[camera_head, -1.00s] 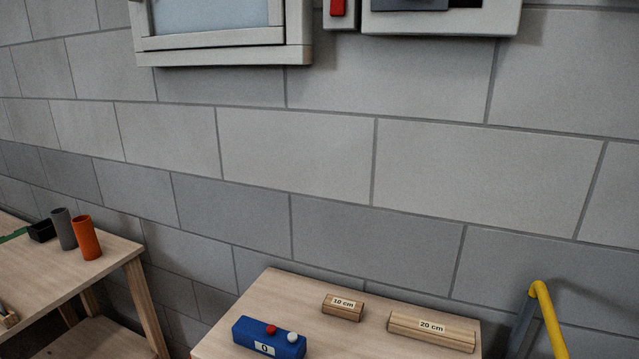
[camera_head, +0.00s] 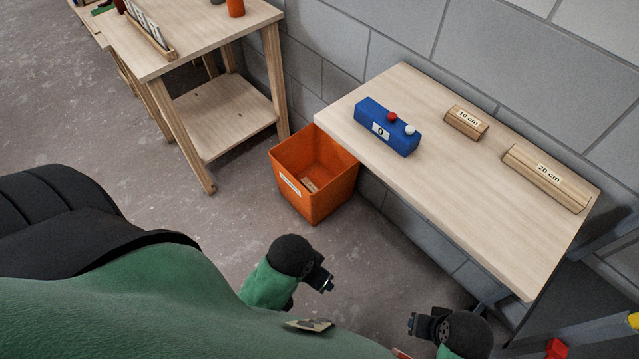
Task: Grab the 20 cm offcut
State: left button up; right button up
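The 20 cm offcut (camera_head: 546,178) is a long wooden block with a white "20 cm" label. It lies near the right end of the wooden table, close to the wall. A shorter offcut labelled 10 cm (camera_head: 467,122) lies to its left. My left gripper (camera_head: 325,281) and my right gripper (camera_head: 414,324) are low in front of the table, well away from both offcuts. Both are small and dark in this view, and their finger openings cannot be made out. I see nothing held in either one.
A blue box (camera_head: 388,128) with red and white knobs and a "0" label stands on the table (camera_head: 440,185). An orange bin (camera_head: 313,178) stands on the floor by its left end. Another wooden table (camera_head: 190,40) is at upper left. The table's front half is clear.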

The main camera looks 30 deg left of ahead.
aim_at(550, 182)
jog(key=k+l+u, duration=0.2)
jog(key=u, duration=0.2)
jog(key=k+l+u, duration=0.1)
jog(key=u, duration=0.3)
jog(key=k+l+z, duration=0.1)
jog(key=z, duration=0.3)
jog(key=k+l+z, duration=0.1)
jog(key=z, duration=0.3)
jog(key=k+l+z, duration=0.1)
jog(key=z, duration=0.3)
